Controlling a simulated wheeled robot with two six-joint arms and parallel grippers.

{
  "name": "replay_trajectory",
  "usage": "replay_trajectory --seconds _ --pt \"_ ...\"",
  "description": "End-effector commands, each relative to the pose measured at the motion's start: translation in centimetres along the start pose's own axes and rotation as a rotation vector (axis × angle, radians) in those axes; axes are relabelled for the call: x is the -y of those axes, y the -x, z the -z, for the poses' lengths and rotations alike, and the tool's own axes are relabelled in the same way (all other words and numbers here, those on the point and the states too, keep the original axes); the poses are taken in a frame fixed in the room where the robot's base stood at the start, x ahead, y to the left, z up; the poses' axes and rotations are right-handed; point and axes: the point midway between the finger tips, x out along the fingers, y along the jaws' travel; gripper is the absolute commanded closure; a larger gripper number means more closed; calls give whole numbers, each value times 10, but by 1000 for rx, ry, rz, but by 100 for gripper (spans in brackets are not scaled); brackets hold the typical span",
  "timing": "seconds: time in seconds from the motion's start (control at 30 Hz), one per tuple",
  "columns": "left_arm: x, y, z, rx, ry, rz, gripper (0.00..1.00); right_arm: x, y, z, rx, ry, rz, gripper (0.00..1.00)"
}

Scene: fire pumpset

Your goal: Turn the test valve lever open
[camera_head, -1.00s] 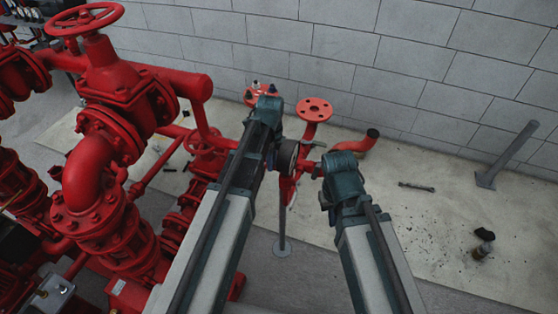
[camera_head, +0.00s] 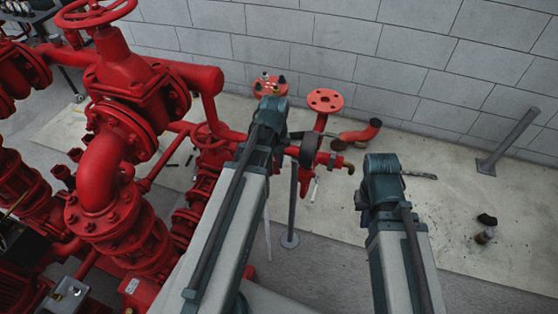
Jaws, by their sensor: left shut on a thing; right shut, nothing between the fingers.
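The red test pipework (camera_head: 325,120) stands in front of the block wall. It has round flanges on top, a dark ring (camera_head: 308,151) on its cross pipe and a brass-coloured end (camera_head: 338,161). My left gripper (camera_head: 270,112) is at this pipework, just left of the dark ring. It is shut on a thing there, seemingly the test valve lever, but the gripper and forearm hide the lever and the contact. My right gripper (camera_head: 380,168) is right of the pipework, apart from it over the pale floor slab. It is shut and empty; its fingertips are mostly hidden.
Large red pump pipes (camera_head: 110,170) with a handwheel (camera_head: 95,12) fill the left side. A grey post (camera_head: 290,205) stands below the test pipework. A slanted grey post (camera_head: 510,140) and a small dark-topped object (camera_head: 486,228) are at the right. The slab between is mostly clear.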

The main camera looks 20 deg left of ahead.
Motion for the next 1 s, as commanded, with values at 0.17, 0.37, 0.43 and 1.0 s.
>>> replay_trajectory --seconds 0.17,0.37,0.43,1.0 --pt "-5 0 0 0 -138 -1 100 0 0 0 0 0 0 100" --pt "-9 0 -2 0 -257 -1 100 0 0 0 0 0 0 100" --pt "-10 0 -2 0 -287 -1 100 0 0 0 0 0 0 100" --pt "-14 0 -4 0 -369 -1 100 0 0 0 0 0 0 100"
